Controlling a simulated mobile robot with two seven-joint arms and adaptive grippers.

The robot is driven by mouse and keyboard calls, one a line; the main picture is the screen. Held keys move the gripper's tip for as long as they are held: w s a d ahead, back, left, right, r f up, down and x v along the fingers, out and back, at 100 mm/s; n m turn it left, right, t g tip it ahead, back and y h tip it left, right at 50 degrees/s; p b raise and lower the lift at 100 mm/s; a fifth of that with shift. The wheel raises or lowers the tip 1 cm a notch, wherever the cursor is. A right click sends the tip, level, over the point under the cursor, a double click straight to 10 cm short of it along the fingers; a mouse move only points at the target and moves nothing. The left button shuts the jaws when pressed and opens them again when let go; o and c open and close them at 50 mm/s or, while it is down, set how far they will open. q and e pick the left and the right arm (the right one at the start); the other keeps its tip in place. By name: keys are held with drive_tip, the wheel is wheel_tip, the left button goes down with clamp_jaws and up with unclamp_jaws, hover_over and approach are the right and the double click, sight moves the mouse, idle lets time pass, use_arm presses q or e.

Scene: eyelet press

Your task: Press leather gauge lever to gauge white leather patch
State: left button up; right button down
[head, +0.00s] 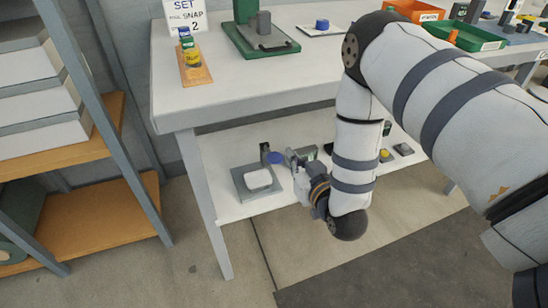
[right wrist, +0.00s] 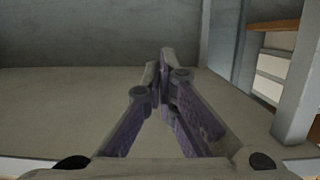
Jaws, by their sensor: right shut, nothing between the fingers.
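The leather gauge (head: 241,185) stands on the lower shelf of the bench, with a grey base plate and a dark upright post. The white leather patch (head: 257,180) lies on its plate. A blue round knob (head: 275,158), seemingly the lever's end, shows beside the post. My right gripper (head: 292,157) is shut and empty, close to the right of the knob; I cannot tell whether they touch. In the right wrist view the fingertips (right wrist: 164,72) are together, with the shelf behind them; the gauge does not show there. My left gripper is out of view.
The bench top (head: 185,110) is above the lower shelf, with a front leg (head: 207,205) left of the gauge. On top stand a green press (head: 262,38), a sign (head: 185,15) and bins. Small items (head: 387,156) lie farther right on the shelf. Shelving stands at left.

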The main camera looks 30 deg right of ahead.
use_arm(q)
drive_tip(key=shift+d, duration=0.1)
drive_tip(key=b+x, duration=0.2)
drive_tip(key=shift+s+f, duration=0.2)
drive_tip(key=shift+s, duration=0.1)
use_arm(e)
drive_tip(key=w+d+f, duration=0.2)
drive_tip(key=w+f, duration=0.4)
drive_tip(key=w, duration=0.3)
drive_tip(key=shift+w+d+f, duration=0.15)
drive_tip(key=shift+w+f, duration=0.05)
drive_tip(key=shift+f, duration=0.05)
use_arm(q)
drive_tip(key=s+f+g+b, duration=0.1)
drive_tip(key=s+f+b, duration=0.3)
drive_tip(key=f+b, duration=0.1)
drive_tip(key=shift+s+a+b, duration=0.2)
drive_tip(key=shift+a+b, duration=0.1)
drive_tip(key=shift+b, duration=0.45)
use_arm(e)
drive_tip(key=t, duration=0.2)
approach(270, 154)
drive_tip(key=shift+h, duration=0.3)
drive_tip(key=w+d+f, duration=0.2)
drive_tip(key=w+f, duration=0.1)
drive_tip(key=shift+w+f, duration=0.2)
drive_tip(key=shift+f, duration=0.05)
